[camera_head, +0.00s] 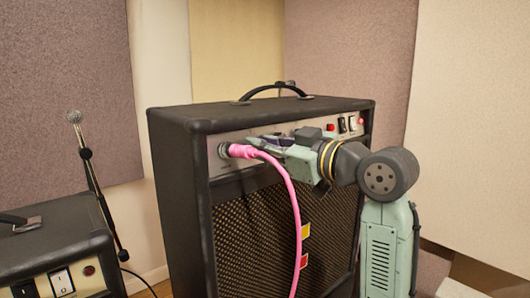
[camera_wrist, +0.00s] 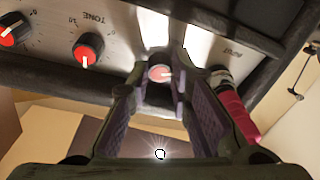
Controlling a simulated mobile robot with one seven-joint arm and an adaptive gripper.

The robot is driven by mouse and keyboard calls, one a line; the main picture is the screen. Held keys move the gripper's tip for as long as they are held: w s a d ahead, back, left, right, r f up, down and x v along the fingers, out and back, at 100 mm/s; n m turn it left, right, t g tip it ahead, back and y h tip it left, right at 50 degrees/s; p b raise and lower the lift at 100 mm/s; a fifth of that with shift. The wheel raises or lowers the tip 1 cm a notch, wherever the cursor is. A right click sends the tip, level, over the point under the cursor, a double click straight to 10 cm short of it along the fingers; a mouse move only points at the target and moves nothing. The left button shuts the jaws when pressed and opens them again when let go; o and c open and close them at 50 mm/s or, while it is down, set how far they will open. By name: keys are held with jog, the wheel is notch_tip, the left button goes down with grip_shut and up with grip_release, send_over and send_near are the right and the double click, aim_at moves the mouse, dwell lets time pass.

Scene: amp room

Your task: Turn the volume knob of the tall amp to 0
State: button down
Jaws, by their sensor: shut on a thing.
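The tall amp (camera_head: 180,190) is a black cabinet with a grille and a silver control panel (camera_wrist: 118,22) along its upper front. My gripper (camera_head: 262,142) reaches across the panel from the right in the head view. In the wrist view its fingertips (camera_wrist: 160,80) are shut on the red-capped volume knob (camera_wrist: 160,73), one finger on each side. In the head view the gripper hides the knob.
A pink cable (camera_head: 291,190) is plugged into the input jack close beside my gripper; its plug (camera_wrist: 238,112) shows in the wrist view. Other red knobs include the tone knob (camera_wrist: 88,48). A smaller amp (camera_head: 60,250) and a microphone stand (camera_head: 100,200) are at left.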

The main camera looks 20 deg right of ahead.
jog(key=n+g+b, duration=0.1)
jog(key=n, duration=0.4)
jog(key=shift+r+n+y, duration=0.1)
jog(key=shift+n+y, duration=0.3)
dwell(0.4)
jog(key=c, duration=1.5)
grip_release()
jog(key=shift+o, duration=0.2)
